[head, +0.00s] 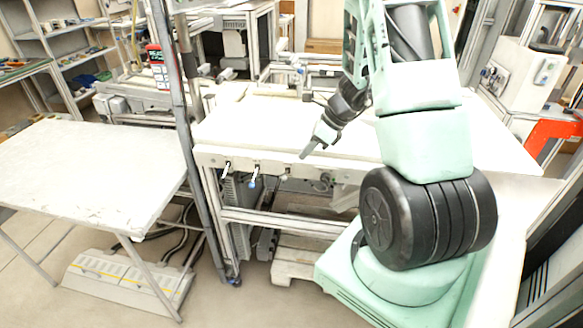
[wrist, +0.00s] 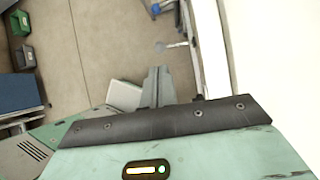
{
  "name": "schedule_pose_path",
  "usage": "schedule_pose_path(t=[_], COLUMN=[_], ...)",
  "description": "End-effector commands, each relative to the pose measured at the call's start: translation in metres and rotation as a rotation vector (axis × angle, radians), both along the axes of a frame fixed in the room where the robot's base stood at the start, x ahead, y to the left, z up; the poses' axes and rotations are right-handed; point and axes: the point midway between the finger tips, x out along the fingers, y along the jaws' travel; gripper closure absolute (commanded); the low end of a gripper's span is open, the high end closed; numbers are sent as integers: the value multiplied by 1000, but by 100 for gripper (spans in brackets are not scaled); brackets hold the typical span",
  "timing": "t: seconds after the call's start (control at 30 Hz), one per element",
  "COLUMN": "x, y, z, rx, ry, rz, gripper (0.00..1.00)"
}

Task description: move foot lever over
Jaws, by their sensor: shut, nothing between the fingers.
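My gripper (head: 308,151) is shut and empty, its fingers pointing down-left over the front edge of the white workbench. In the wrist view its fingers (wrist: 156,82) are together, with floor beyond them. Two small levers hang under the workbench's front edge: a pale one (head: 227,168) and one with a blue end (head: 252,182). Both are left of my gripper and apart from it. A lever-like part with a blue end (wrist: 161,47) shows in the wrist view beyond the fingers. I cannot tell which of these is the foot lever.
The white workbench (head: 240,125) is mostly bare. A white table (head: 90,170) stands at the left, with a grey ridged unit (head: 125,282) on the floor below it. A dark upright post (head: 180,110) stands between them. Open floor (wrist: 110,40) shows in the wrist view.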

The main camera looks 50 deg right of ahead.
Motion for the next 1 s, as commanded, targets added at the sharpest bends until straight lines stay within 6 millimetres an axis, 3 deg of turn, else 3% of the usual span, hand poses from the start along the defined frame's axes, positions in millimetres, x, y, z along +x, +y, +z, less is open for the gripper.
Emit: schedule_pose_path(t=[0.2,0.4,1.0], x=[18,28,32], y=[16,24,24], z=[-36,-56,-63], rx=[2,0,-5], ry=[4,2,-3], rz=[2,1,0], gripper=[100,100,100])
